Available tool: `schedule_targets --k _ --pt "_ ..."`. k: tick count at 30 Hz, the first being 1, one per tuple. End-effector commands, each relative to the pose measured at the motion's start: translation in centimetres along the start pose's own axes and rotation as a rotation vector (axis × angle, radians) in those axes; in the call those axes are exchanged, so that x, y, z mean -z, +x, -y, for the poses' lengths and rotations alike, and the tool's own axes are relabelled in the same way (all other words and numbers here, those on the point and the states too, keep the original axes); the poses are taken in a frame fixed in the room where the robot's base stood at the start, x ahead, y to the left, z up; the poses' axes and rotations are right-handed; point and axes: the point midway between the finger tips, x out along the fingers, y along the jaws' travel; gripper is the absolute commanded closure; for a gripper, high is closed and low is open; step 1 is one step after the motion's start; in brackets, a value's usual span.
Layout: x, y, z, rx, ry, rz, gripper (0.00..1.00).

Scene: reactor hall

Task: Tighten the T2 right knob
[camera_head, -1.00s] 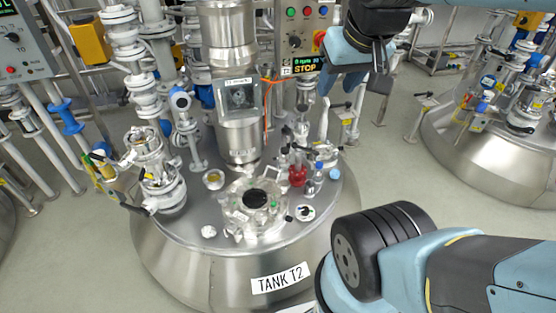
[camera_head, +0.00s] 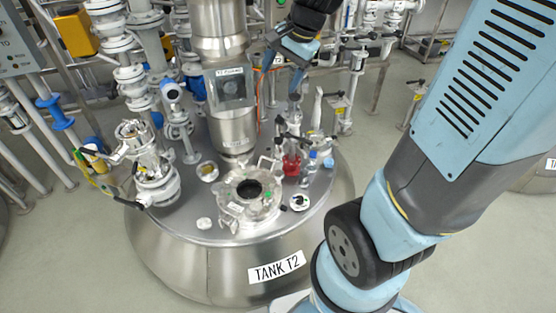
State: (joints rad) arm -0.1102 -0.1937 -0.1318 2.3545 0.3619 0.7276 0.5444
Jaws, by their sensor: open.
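Tank T2, with its "TANK T2" label (camera_head: 277,267), stands in the middle of the head view. Its round hatch (camera_head: 250,197) has a dark centre, a clear and metal rim, and small clamp fittings around it. The right knob is too small to tell apart from the other fittings on the hatch's right side. My gripper (camera_head: 282,84) is open and empty, with blue fingers pointing down. It shows in the picture above and right of the hatch, near the sight-glass column, and appears apart from the hatch.
A steel column with a sight glass (camera_head: 230,88) rises behind the hatch. Red fittings (camera_head: 291,165) and small valves crowd the lid's right side. A white valve assembly (camera_head: 148,165) stands at its left.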

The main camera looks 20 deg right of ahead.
Motion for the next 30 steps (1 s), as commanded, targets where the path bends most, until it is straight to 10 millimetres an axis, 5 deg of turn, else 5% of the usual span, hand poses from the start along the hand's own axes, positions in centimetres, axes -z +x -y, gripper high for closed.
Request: schedule_targets --k 16,30 --pt "6.2 16.4 2.5 -0.103 0.737 0.064 0.26" --pt "10.0 32.2 -1.4 -0.230 1.341 -0.073 0.26"
